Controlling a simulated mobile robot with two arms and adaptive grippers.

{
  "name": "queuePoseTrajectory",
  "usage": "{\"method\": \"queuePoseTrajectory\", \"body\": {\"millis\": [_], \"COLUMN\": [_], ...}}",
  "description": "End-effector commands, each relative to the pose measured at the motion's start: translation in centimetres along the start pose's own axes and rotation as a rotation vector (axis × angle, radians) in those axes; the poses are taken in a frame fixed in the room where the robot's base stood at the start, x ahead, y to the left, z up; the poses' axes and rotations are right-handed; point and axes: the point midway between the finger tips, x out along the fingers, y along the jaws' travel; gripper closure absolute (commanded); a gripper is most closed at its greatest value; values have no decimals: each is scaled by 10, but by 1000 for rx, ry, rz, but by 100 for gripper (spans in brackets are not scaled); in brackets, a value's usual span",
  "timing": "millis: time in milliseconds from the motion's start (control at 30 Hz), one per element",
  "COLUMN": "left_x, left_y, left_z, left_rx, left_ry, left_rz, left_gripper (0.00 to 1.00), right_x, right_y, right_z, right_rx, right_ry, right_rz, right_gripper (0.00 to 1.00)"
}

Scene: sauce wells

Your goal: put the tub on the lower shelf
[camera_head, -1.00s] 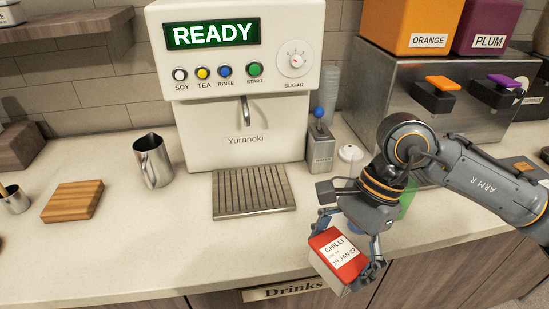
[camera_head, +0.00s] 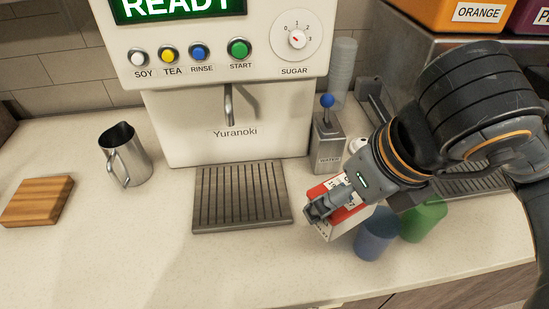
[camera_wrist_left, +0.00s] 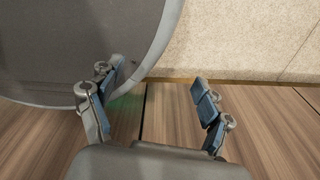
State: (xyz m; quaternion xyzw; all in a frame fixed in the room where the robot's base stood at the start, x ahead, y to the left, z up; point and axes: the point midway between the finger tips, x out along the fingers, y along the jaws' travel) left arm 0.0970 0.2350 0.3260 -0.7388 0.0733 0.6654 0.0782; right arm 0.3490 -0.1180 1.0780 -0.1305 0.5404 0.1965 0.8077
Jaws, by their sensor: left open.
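The tub (camera_head: 348,213) has a red lid, a white label and a pale body. In the head view it hangs tilted over the counter, right of the drip tray. My right gripper (camera_head: 330,205) is shut on it and hides part of the lid and label. My left gripper (camera_wrist_left: 154,84) shows only in the left wrist view, open and empty, above wooden cabinet fronts. The lower shelf is not clearly in view now.
A drink machine (camera_head: 230,130) stands at the back with a drip tray (camera_head: 241,196). A blue cup (camera_head: 377,236) and a green cup (camera_head: 425,220) are close beside the tub. A metal jug (camera_head: 126,158) and a wooden board (camera_head: 37,200) stand left. The front counter is clear.

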Motion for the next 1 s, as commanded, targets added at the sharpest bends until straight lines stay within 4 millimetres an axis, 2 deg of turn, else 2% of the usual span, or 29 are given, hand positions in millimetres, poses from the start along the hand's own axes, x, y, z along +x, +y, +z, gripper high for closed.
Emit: {"method": "queuePoseTrajectory", "body": {"millis": [167, 500, 700, 1000], "left_x": [0, 0, -2, -6], "left_y": [0, 2, 2, 1], "left_z": [4, 18, 14, 8], "left_rx": [0, 1, 1, 1], "left_ry": [-6, -27, -22, -13], "left_rz": [1, 3, 2, 2], "left_gripper": [21, 21, 21, 21], "right_x": [12, 77, 115, 143], "right_y": [-7, -46, -58, -66], "right_z": [11, 60, 69, 74], "right_rx": [33, 32, 27, 27], "right_ry": [6, 9, 4, 6], "right_rz": [-7, -6, -9, -8], "right_gripper": [55, 55, 55, 55]}}
